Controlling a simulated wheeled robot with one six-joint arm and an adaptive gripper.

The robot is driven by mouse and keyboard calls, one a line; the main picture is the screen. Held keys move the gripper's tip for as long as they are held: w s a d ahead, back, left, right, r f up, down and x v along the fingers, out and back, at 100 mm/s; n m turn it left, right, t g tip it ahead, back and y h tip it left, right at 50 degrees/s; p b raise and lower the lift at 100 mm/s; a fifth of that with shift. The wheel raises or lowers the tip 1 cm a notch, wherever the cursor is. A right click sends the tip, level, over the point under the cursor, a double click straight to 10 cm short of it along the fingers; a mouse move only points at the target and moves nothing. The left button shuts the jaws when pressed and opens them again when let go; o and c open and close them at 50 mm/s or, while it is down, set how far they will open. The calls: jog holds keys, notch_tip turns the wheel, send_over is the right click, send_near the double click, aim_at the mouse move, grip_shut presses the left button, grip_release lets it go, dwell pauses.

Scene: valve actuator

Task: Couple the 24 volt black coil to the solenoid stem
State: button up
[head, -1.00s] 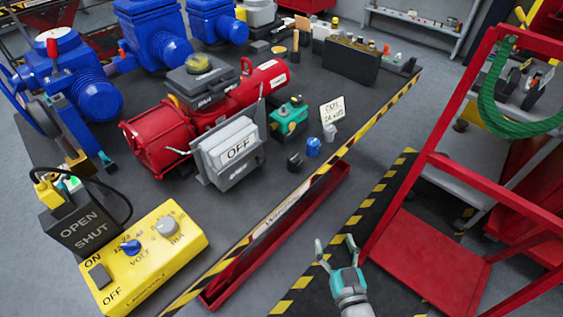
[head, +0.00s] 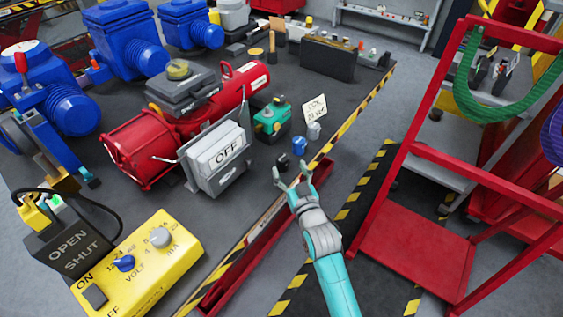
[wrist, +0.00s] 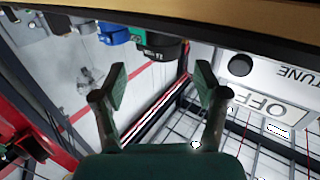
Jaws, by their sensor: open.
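The black coil (head: 282,160) is a small dark cylinder on the bench near its striped front edge. In the wrist view a black coil (wrist: 160,46) with small white lettering shows just beyond my fingertips. My gripper (head: 292,170) is open and empty, just in front of the black coil and apart from it. Its two spread fingers (wrist: 158,82) show in the wrist view. A teal-green valve body (head: 270,118) on a dark block stands behind the coils. I cannot clearly make out the solenoid stem on it.
A blue coil (head: 299,146) and a grey coil (head: 314,130) stand next to the black one, by a white coil card (head: 314,107). The grey OFF box (head: 219,160) stands at left before the red actuator (head: 140,148). A red tray (head: 250,262) runs along the bench front.

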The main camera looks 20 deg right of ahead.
aim_at(284, 163)
jog(key=shift+w+a+f, duration=0.1)
jog(key=shift+w+a, duration=0.05)
jog(key=shift+w, duration=1.3)
jog(key=shift+w+a, duration=0.1)
jog(key=shift+w, duration=1.3)
